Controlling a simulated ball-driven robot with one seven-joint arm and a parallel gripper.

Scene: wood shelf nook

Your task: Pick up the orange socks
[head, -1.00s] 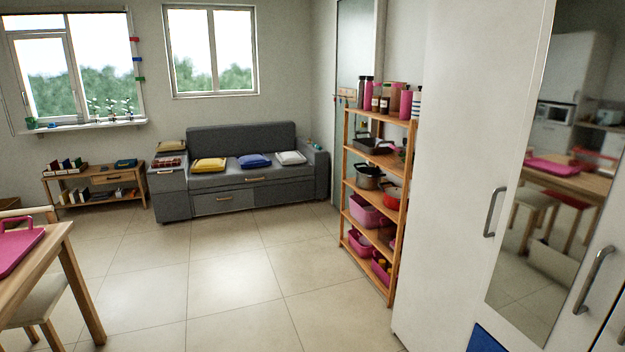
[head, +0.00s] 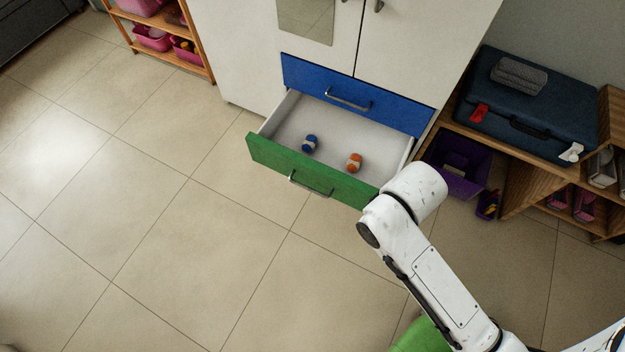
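The orange socks (head: 354,162) are a small rolled bundle, orange with a pale part. They lie on the white floor of an open drawer with a green front (head: 300,172). A similar blue bundle (head: 310,144) lies to their left in the same drawer. My white arm comes in from the lower right, and its bent upper part is just right of the drawer's front corner. My gripper cannot be made out in the head view, so whether it holds anything is hidden.
A shut blue drawer (head: 350,97) with a handle sits above the open one in the white wardrobe (head: 235,50). To the right, a wooden shelf holds a dark blue suitcase (head: 525,105) and a purple bin (head: 455,170). Tiled floor (head: 170,230) is clear in front and left.

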